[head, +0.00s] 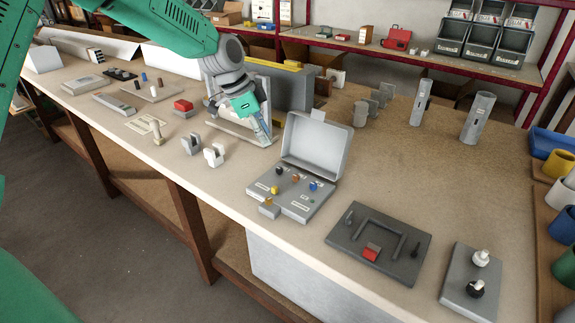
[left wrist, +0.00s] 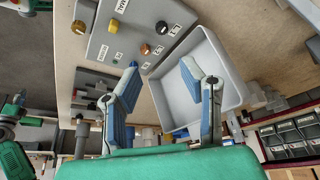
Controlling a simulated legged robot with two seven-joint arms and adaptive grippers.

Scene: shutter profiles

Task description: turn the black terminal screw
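A grey box (head: 287,200) with its lid (head: 318,145) open stands mid-bench. Its panel carries small coloured knobs: a black one (head: 278,171), an orange one, a blue one and a yellow one. Another black knob (head: 475,288) stands on a grey plate at the lower right, next to a white one (head: 480,258). My left gripper (head: 268,138) is open and empty, behind and left of the box; its fingers (left wrist: 161,68) are apart. I see no right gripper.
The raised lid is close to the left fingers. A dark plate with a handle (head: 378,242) lies right of the box. White clips (head: 214,155) stand left of it. Grey cylinders (head: 478,117) stand at the back right. The bench behind the dark plate is clear.

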